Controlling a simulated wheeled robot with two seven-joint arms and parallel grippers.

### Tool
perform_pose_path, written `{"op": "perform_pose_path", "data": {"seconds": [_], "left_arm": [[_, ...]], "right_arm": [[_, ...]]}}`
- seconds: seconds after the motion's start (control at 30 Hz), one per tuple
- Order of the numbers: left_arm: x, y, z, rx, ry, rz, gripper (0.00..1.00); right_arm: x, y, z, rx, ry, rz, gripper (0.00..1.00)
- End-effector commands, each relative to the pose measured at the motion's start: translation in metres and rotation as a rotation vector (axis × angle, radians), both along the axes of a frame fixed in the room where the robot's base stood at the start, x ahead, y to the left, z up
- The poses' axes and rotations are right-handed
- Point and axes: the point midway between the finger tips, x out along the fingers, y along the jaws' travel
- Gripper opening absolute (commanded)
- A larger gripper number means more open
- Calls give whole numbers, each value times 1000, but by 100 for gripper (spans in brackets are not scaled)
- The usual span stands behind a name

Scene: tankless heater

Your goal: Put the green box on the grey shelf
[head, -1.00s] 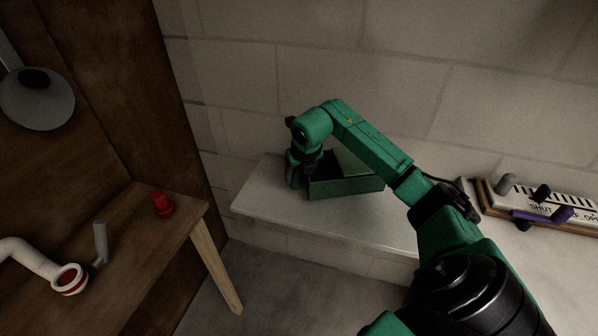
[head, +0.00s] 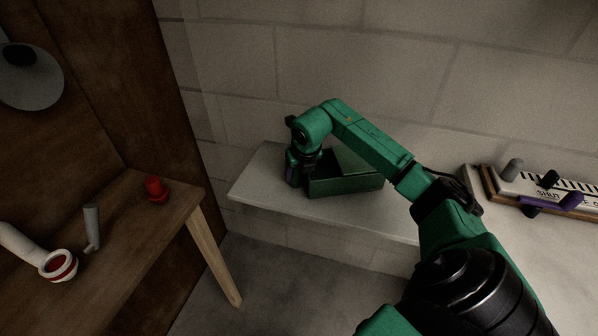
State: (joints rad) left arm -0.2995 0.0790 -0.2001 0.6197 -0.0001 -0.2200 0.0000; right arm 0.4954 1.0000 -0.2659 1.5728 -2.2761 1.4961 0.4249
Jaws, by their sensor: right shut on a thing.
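The dark green box (head: 346,186), open at the top with a raised panel at its back, sits on or just above the grey shelf (head: 262,193) along the wall; I cannot tell if it touches. My right gripper (head: 296,178) is at the box's left end, shut on it, with the fingers partly hidden by the wrist. My right arm reaches over the box from the lower right and hides part of it. My left gripper is not in view.
A wooden table (head: 120,235) at the left holds a red knob-like piece (head: 156,190), a grey handle (head: 92,226) and a white pipe (head: 38,250). A lever panel (head: 545,190) lies at the right. The shelf's left end is clear.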

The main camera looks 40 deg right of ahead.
Motion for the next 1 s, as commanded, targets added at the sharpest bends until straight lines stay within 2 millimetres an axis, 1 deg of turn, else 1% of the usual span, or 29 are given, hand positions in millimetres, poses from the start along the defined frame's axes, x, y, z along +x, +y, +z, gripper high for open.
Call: {"op": "perform_pose_path", "data": {"seconds": [0.3, 0.33, 0.37, 0.4, 0.87, 0.97, 1.0], "left_arm": [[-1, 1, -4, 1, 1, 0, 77], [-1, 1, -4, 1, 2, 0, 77], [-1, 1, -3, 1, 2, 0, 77], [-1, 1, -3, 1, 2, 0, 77], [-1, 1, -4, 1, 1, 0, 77], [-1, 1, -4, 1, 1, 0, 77], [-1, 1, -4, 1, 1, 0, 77]], "right_arm": [[0, 0, -5, -1, -1, 0, 0], [0, 0, -5, -1, -1, 0, 71], [0, 0, -4, -1, -1, 0, 83], [0, 0, -4, -1, -1, 0, 98], [0, 0, -4, 0, 0, 0, 98], [-2, 1, 4, -1, -4, 0, 98], [-4, 2, 10, -1, -4, 0, 98]]}}
